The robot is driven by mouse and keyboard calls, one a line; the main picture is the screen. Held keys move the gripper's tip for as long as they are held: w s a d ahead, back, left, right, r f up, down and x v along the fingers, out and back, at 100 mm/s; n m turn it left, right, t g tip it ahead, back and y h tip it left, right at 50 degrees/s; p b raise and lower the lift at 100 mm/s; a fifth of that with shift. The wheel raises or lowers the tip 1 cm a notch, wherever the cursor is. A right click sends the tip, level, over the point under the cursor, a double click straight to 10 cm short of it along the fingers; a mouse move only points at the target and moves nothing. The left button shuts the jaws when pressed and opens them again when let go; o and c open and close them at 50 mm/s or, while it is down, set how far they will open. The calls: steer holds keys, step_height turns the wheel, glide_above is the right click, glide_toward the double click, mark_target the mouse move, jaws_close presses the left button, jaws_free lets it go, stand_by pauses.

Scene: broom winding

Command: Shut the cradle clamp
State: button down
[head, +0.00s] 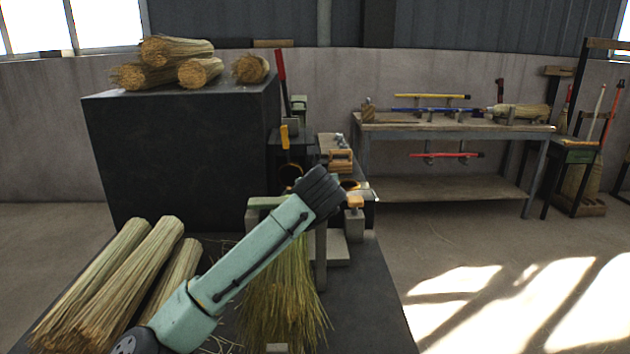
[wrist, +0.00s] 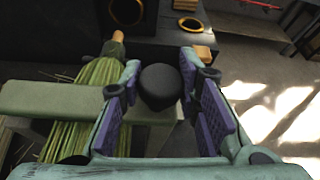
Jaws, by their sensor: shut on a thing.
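The cradle clamp shows as a pale green bar (wrist: 55,100) lying across a bundle of green bristles (wrist: 85,82) in the wrist view. In the head view, part of the pale green clamp (head: 262,203) shows left of my arm's end, with the bristles (head: 285,300) hanging below it. My gripper (wrist: 160,72) has its purple-padded fingers on either side of a round black knob (wrist: 158,88), right of the bristles, and is shut on it. The knob's lower part and its join to the clamp are hidden. In the head view, my arm covers the grip.
Straw bundles (head: 125,275) lie on the dark bench at left. More bundles (head: 178,50) lie on the black cabinet (head: 180,150) behind. A red-handled lever (head: 282,80) stands at the machine. A wooden workbench (head: 455,125) is at back right. The sunlit floor (head: 510,300) at right is clear.

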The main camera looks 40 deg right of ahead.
steer(key=shift+s+d+f, duration=0.1)
steer(key=shift+f, duration=0.05)
steer(key=c, duration=1.2)
jaws_free()
steer(key=v, duration=1.2)
